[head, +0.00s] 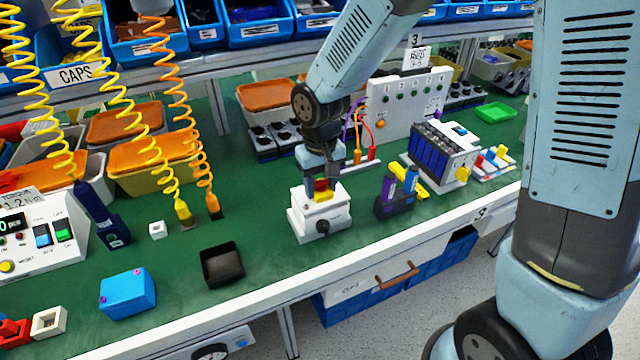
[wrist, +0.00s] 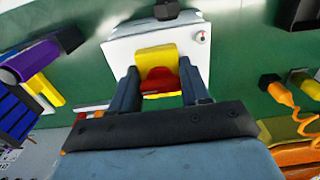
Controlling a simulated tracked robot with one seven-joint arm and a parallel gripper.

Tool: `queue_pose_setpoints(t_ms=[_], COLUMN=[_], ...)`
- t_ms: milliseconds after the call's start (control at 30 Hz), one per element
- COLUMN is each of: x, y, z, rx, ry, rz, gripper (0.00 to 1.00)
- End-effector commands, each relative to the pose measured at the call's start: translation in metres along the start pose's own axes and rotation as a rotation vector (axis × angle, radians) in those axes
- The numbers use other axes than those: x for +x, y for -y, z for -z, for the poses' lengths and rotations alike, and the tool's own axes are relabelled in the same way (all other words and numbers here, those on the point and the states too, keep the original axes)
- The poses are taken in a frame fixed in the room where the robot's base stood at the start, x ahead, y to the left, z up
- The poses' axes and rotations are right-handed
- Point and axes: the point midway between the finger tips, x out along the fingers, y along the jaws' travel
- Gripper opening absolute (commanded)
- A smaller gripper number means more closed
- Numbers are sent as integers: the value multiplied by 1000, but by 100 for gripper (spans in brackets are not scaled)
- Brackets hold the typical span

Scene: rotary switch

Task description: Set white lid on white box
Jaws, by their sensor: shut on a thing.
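The white box (head: 313,224) stands on the green bench top, with a dark round knob on its front face. The white lid (head: 300,197) is over the box's top and lines up with it; I cannot tell whether it rests fully on it. The lid fills the middle of the wrist view (wrist: 120,52). A yellow and red rotary switch (wrist: 156,57) is on the lid's top. My gripper (head: 321,182) points down from above, its fingers (wrist: 163,90) on either side of the switch and shut on it. The fingers hide part of the switch.
A black open tray (head: 222,266) and a blue box (head: 127,293) lie to the left. A dark holder with purple-capped cylinders (head: 398,192) stands close on the right. A white panel (head: 402,105) stands behind. Coiled cords (head: 185,120) hang at the left.

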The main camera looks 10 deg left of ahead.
Motion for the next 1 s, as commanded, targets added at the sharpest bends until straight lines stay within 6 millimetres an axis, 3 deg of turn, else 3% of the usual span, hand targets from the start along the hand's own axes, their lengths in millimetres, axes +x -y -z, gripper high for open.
queue_pose_setpoints(t_ms=[667, 700, 1000], x=[13, 13, 13], y=[-1, -1, 0], z=[0, 0, 0], rx=[1, 1, 1], ry=[1, 1, 0], rz=[0, 0, 0], gripper=[13, 47, 76])
